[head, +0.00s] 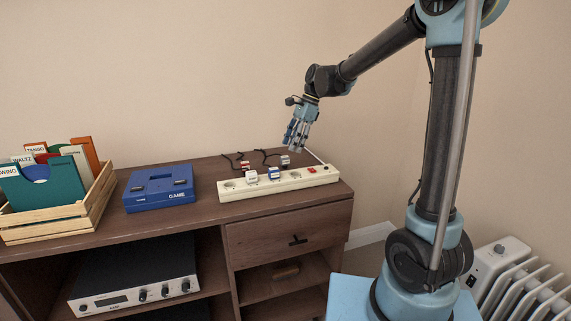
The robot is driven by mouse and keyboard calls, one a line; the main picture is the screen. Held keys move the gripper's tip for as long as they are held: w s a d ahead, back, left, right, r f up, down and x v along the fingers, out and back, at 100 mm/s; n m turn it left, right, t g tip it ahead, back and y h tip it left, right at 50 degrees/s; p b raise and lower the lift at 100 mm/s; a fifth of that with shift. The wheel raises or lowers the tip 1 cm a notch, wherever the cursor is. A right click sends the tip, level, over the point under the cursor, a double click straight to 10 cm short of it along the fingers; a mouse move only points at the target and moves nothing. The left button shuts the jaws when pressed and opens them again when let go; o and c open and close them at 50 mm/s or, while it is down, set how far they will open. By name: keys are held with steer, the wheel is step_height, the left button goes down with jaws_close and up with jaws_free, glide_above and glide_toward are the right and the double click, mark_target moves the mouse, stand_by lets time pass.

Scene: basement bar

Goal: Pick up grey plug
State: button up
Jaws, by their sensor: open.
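A small grey plug (285,160) with a black cord lies on the wooden cabinet top (205,171), behind a cream power strip (279,184). My gripper (297,146) is open, with its fingers pointing down, above and slightly right of the grey plug. It appears apart from the plug, and nothing shows between its fingers. A red plug (245,165) with a black cord lies to the left of the grey one. A white plug (251,177) and a blue plug (273,174) sit on the power strip.
A blue game console (158,190) stands left of the strip. A wooden crate (60,225) of record sleeves is at the far left. The wall (180,80) is close behind the cabinet. A white radiator (515,290) stands at the lower right.

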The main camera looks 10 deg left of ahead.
mark_target(286, 156)
steer(key=shift+x, duration=3.6)
steer(key=shift+a+r, duration=0.1)
steer(key=shift+a, duration=0.1)
steer(key=shift+c, duration=0.3)
steer(key=c, duration=1.1)
